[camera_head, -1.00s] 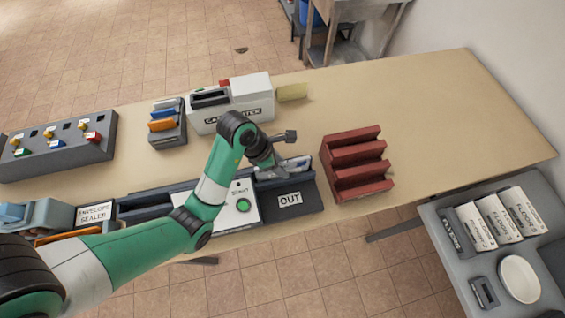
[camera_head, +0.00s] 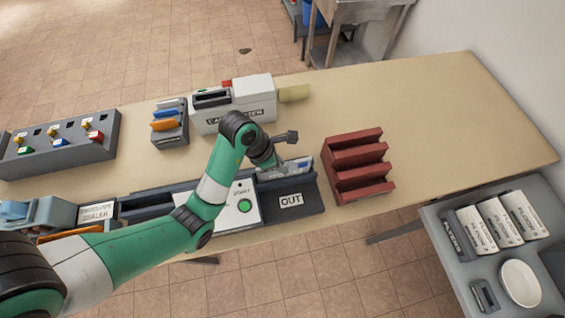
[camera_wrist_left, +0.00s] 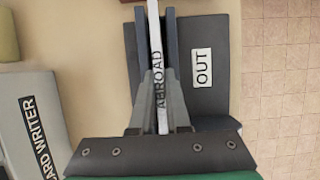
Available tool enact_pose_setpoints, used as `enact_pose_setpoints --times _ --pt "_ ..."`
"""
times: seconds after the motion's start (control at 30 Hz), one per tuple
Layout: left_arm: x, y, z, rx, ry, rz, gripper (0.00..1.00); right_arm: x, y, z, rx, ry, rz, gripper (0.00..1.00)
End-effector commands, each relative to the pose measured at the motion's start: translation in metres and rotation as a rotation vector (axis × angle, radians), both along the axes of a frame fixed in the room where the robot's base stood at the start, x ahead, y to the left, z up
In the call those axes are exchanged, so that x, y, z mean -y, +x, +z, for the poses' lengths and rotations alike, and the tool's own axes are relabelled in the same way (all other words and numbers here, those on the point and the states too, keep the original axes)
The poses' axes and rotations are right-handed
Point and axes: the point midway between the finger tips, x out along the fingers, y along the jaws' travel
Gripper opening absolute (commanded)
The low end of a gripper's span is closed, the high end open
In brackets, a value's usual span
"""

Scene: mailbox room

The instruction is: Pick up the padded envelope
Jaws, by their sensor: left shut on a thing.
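A thin, pale upright envelope stands in the slot of the dark out tray (camera_head: 309,205); its edge reads "ABROAD" in the left wrist view (camera_wrist_left: 155,50). It looks like the padded envelope (camera_head: 299,164), though its padding cannot be made out. My left gripper (camera_wrist_left: 159,88) is shut on the near part of the envelope, one finger on each side. In the head view the left gripper (camera_head: 281,168) is low over the tray, partly hidden by its own wrist. My right gripper is in neither view.
A red stepped rack (camera_head: 358,168) stands just right of the tray. A white machine with a green start button (camera_head: 245,206) adjoins it on the left. The card writer (camera_head: 233,105) stands behind. The table's right side (camera_head: 450,110) is clear.

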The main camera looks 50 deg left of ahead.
Motion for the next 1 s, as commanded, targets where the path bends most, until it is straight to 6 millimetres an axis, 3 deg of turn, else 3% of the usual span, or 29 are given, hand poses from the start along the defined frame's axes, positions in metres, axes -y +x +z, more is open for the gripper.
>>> enact_pose_setpoints --times 0.27,0.8,1.0 --pt "0.0 0.001 0.033 0.004 0.001 -0.001 0.0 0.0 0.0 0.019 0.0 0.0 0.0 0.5" --pt "0.0 0.0 0.158 0.001 0.0 0.0 0.0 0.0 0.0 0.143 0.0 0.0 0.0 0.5" --pt "0.0 0.0 0.179 0.001 0.0 0.0 0.0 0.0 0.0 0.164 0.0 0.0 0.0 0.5"
